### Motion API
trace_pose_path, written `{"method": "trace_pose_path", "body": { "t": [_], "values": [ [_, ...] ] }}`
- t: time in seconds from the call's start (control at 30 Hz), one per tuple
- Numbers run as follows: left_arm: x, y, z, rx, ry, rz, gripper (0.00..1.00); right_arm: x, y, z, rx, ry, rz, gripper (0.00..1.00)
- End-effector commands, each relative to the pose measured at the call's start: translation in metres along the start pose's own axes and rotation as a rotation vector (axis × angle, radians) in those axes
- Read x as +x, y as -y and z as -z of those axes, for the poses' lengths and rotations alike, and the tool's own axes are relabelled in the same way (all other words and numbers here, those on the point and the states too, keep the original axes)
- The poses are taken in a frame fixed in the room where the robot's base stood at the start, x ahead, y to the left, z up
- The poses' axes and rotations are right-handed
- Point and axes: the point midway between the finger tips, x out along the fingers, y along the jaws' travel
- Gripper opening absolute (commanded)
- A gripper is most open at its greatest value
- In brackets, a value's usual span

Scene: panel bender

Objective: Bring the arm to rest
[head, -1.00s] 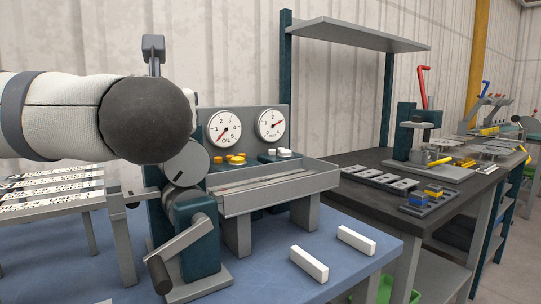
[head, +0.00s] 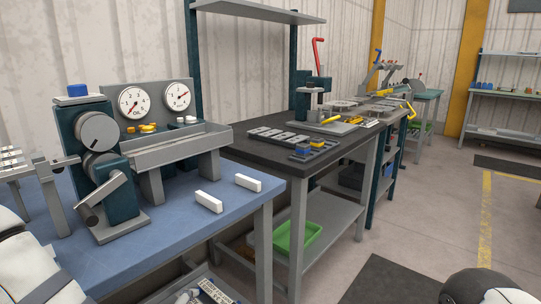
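Part of my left arm (head: 30,265), white with a dark band, shows at the lower left corner, below and in front of the blue bench. Part of my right arm (head: 476,288), a dark rounded joint with a white piece, shows at the bottom right, over the floor. Both grippers are outside the picture, so their state is hidden. The panel bender (head: 100,150) stands on the blue bench (head: 165,240), with a round grey disc, a crank handle and a blue block on its top. No arm touches it.
Two gauges stand behind a grey trough (head: 175,147). Two white bars (head: 208,202) lie near the blue bench's front edge. A dark-topped bench (head: 300,160) with tools stands to the right, a green bin (head: 298,237) on its lower shelf. Open floor (head: 430,215) lies at right.

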Motion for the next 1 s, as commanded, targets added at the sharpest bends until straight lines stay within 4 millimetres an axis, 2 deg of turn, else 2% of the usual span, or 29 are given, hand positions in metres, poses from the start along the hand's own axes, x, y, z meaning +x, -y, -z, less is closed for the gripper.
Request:
{"method": "trace_pose_path", "body": {
  "t": [0.03,0.07,0.1,0.17,0.2,0.27,0.3,0.4,0.5,0.6,1.0],
  "values": [
    [-0.008,0.044,-0.005,0.159,0.049,0.1,0.54,-0.009,0.0,0.004,0.0,-0.023,0.001,0.54],
    [-0.014,0.074,-0.007,0.257,0.086,0.164,0.54,-0.012,0.0,0.006,0.0,-0.03,0.001,0.54],
    [-0.024,0.112,-0.008,0.387,0.141,0.246,0.54,-0.015,0.0,0.007,0.0,-0.04,0.002,0.54],
    [-0.046,0.168,-0.005,0.574,0.236,0.37,0.54,-0.021,0.001,0.01,0.001,-0.056,0.003,0.54],
    [-0.065,0.203,-0.001,0.694,0.307,0.449,0.54,-0.025,0.001,0.012,0.001,-0.066,0.003,0.54],
    [-0.097,0.249,0.008,0.862,0.422,0.56,0.54,-0.03,0.001,0.015,0.001,-0.081,0.004,0.54],
    [-0.119,0.276,0.016,0.961,0.5,0.627,0.54,-0.034,0.001,0.016,0.001,-0.09,0.004,0.54],
    [-0.17,0.323,0.036,1.153,0.681,0.758,0.54,-0.041,0.001,0.02,0.002,-0.109,0.005,0.54],
    [-0.205,0.348,0.051,1.264,0.81,0.836,0.54,-0.044,0.001,0.021,0.002,-0.119,0.006,0.54],
    [-0.22,0.358,0.058,1.309,0.87,0.868,0.54,-0.045,0.001,0.022,0.002,-0.121,0.006,0.54],
    [-0.221,0.359,0.058,1.311,0.875,0.872,0.54,-0.043,0.001,0.021,0.002,-0.117,0.006,0.54]
  ]
}}
